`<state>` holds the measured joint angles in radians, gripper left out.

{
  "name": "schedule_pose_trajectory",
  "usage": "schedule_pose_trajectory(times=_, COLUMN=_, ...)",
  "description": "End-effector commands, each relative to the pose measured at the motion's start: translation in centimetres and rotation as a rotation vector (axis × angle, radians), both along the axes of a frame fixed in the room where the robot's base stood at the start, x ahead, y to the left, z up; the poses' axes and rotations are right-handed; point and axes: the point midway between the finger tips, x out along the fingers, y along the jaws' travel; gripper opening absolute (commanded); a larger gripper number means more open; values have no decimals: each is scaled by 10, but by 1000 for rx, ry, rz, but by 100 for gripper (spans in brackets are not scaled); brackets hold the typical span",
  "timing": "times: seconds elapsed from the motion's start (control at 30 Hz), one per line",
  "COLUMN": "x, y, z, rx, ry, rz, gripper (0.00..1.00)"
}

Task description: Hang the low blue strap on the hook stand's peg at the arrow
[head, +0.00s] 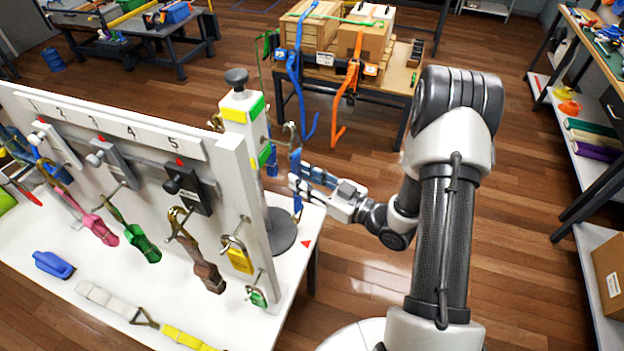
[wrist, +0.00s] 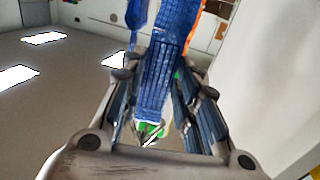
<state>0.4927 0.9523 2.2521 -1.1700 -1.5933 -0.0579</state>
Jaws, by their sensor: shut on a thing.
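A blue strap (head: 296,165) shows as a narrow strip beside the hook stand, with a brass hook or ring (head: 291,133) at its upper end. My gripper (head: 302,184) is shut on it, right of the stand. In the wrist view the woven blue strap (wrist: 170,65) runs between my two fingers (wrist: 160,100). The hook stand (head: 240,112) is a white post with yellow and green bands, a dark knob and a grey round base (head: 281,232). A red arrow (head: 306,243) lies on the white table by it. I cannot tell whether the strap's ring is on a peg.
A white numbered board (head: 110,125) with pink, green and brown straps stands left of the stand. Blue and orange straps (head: 352,75) hang at a wooden bench behind. Open floor is right of the table.

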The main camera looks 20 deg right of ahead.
Motion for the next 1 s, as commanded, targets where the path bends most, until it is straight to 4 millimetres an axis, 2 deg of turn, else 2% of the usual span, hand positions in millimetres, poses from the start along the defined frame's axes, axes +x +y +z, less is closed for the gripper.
schedule_pose_trajectory(times=0.37, x=13, y=19, z=-1, rx=0, ry=-2, rz=3, gripper=0)
schedule_pose_trajectory(times=0.6, x=19, y=27, z=-12, rx=0, ry=-3, rz=2, gripper=0)
schedule_pose_trajectory(times=1.0, x=21, y=28, z=-15, rx=0, ry=-2, rz=0, gripper=0)
